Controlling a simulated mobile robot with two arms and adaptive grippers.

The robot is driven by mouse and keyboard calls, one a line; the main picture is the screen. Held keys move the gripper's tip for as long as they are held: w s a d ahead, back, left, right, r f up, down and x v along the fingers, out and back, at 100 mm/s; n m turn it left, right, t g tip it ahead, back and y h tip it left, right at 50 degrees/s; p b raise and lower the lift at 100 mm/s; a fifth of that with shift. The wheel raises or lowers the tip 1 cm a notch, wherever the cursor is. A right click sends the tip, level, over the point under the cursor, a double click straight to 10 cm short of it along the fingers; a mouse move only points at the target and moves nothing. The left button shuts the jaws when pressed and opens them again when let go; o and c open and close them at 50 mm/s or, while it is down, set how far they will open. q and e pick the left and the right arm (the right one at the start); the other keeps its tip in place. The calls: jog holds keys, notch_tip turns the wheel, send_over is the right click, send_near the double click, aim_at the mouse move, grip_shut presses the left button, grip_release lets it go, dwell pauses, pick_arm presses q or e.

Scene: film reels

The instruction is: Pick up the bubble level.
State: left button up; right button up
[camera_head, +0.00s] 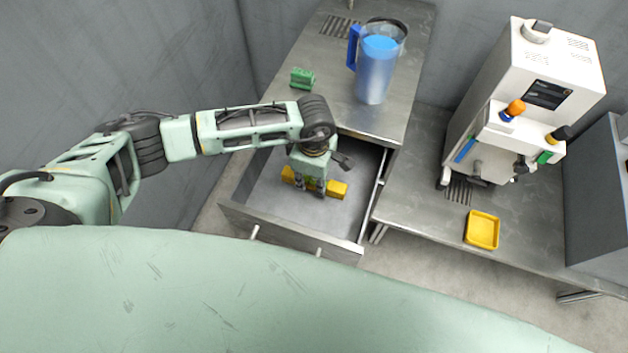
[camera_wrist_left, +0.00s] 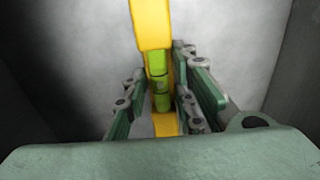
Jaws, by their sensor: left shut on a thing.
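The bubble level (camera_head: 336,189) is a yellow bar in the open drawer under the steel counter. In the left wrist view the yellow bar (camera_wrist_left: 151,24) runs up the picture, with green vials at its middle. My left gripper (camera_head: 310,190) reaches down into the drawer and is shut on the middle of the level. In the left wrist view its fingers (camera_wrist_left: 160,105) lie on both sides of the bar and hide part of it. I cannot tell whether the level touches the drawer floor. My right gripper is not in view.
The drawer (camera_head: 290,231) has raised walls around the level. Above it on the counter stand a blue-handled pitcher (camera_head: 373,80) and a small green object (camera_head: 302,79). A white machine (camera_head: 520,100) and a yellow tray (camera_head: 482,230) are on the lower bench to the right.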

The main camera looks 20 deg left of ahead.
pick_arm(q)
grip_shut()
